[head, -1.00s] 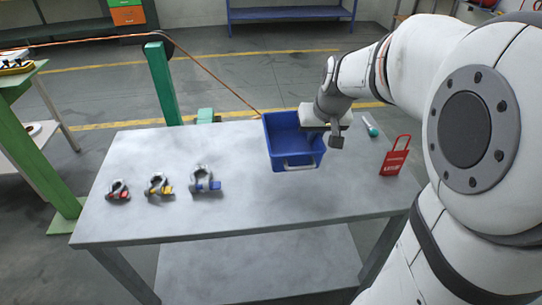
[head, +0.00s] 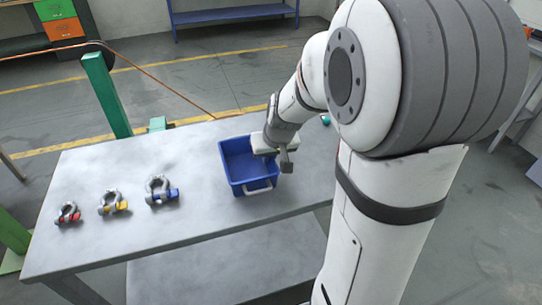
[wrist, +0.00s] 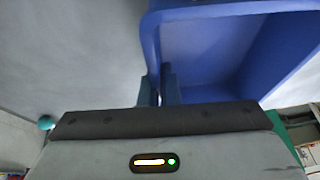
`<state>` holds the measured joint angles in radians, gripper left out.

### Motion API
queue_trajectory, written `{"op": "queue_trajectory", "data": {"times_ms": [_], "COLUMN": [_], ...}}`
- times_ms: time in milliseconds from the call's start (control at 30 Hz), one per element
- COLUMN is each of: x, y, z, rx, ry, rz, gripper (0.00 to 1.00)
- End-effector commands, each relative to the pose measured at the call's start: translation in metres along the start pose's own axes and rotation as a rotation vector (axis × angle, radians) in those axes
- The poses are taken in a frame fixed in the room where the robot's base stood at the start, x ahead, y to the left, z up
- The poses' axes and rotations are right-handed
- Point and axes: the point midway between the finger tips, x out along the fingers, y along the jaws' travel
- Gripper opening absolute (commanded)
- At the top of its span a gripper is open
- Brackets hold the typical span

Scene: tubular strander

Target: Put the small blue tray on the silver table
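The small blue tray (head: 236,176) is an open, roughly upright bin with a pale handle on its near side. It is at the right part of the silver table (head: 110,243) in the head view. I cannot tell if its base touches the top or hangs just above it. My gripper (wrist: 158,88) is shut on the tray's rim, one finger on each side of the wall. The tray wall also shows in the wrist view (wrist: 205,55). In the head view my gripper is at the tray's right side, and my arm hides the table's right end.
Three shackles stand on the table's left: red-pinned (head: 68,213), yellow-pinned (head: 113,203) and blue-pinned (head: 161,191). A teal object (head: 325,119) is at the far right edge. A green post (head: 106,95) and orange cable (head: 165,83) are behind. The front middle of the tabletop is clear.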

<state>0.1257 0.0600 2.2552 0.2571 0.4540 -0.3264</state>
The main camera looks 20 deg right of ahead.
Motion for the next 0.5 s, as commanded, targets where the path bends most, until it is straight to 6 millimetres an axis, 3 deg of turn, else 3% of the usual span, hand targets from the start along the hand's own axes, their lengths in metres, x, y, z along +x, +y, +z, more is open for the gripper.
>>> {"op": "queue_trajectory", "data": {"times_ms": [300,500], "x": [0.0011,0.0009], "y": [0.0005,0.0007], "z": [0.0005,0.0004], "rx": [0.001,0.001], "ry": [0.0,0.0], "rz": [0.0,0.001], "gripper": [0.24,0.24]}}
